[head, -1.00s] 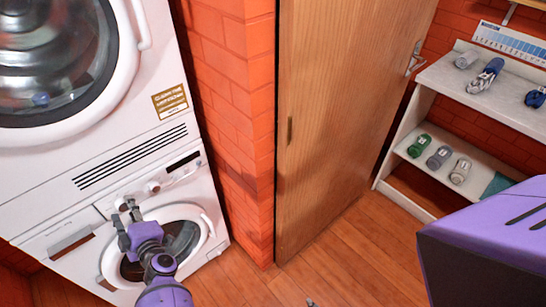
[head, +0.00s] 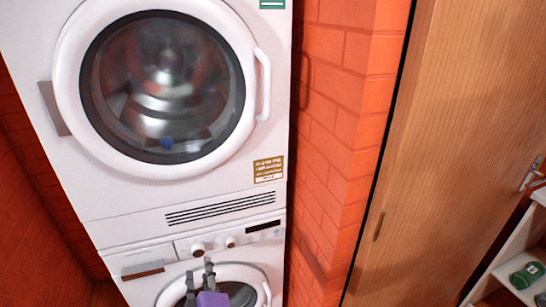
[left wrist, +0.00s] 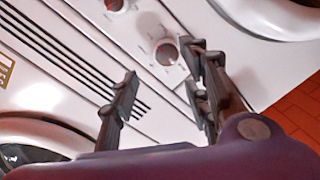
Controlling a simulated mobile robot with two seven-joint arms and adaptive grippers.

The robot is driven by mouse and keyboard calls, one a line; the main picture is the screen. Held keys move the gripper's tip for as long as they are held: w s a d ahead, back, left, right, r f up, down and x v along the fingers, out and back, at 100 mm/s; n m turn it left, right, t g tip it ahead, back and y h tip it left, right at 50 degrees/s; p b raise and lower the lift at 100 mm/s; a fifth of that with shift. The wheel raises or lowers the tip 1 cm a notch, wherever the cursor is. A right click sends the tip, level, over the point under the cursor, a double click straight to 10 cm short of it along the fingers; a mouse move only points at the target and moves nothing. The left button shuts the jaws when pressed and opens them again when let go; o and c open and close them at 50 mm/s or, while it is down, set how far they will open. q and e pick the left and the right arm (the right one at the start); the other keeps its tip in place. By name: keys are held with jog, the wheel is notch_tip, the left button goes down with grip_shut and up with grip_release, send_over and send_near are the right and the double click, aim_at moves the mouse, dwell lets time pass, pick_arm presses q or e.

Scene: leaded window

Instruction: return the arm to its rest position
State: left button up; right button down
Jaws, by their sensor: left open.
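My left gripper (head: 199,279) is at the bottom of the head view, in front of the lower washing machine (head: 150,293). In the left wrist view its two dark fingers (left wrist: 160,92) stand apart with nothing between them. Behind them are the machine's white front and a round knob (left wrist: 167,52). I cannot tell whether a finger touches the panel. My right gripper is not in view.
A second machine (head: 75,197) with a round glass door (head: 165,85) is stacked on top. A red brick pillar (head: 335,130) stands to the right, then a wooden door (head: 450,140). A white shelf (head: 492,277) with a green can (head: 527,275) is at far right.

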pick_arm(q)
jog(key=s+a+f+m+g+h+p, duration=0.1)
jog(key=s+m, duration=0.4)
jog(key=s, duration=0.8)
jog(key=s+f+m+g+h+p, duration=0.1)
jog(key=s+f+m+g, duration=0.3)
jog(key=s, duration=0.8)
jog(key=s+a+f+m+g+h+p, duration=0.1)
jog(key=s+m, duration=0.4)
jog(key=s, duration=0.8)
notch_tip(320, 180, down, 3)
jog(key=shift+s+a+r+m+g+h, duration=0.2)
jog(key=shift+s+a+m+g+h, duration=0.2)
jog(key=shift+g+h, duration=0.55)
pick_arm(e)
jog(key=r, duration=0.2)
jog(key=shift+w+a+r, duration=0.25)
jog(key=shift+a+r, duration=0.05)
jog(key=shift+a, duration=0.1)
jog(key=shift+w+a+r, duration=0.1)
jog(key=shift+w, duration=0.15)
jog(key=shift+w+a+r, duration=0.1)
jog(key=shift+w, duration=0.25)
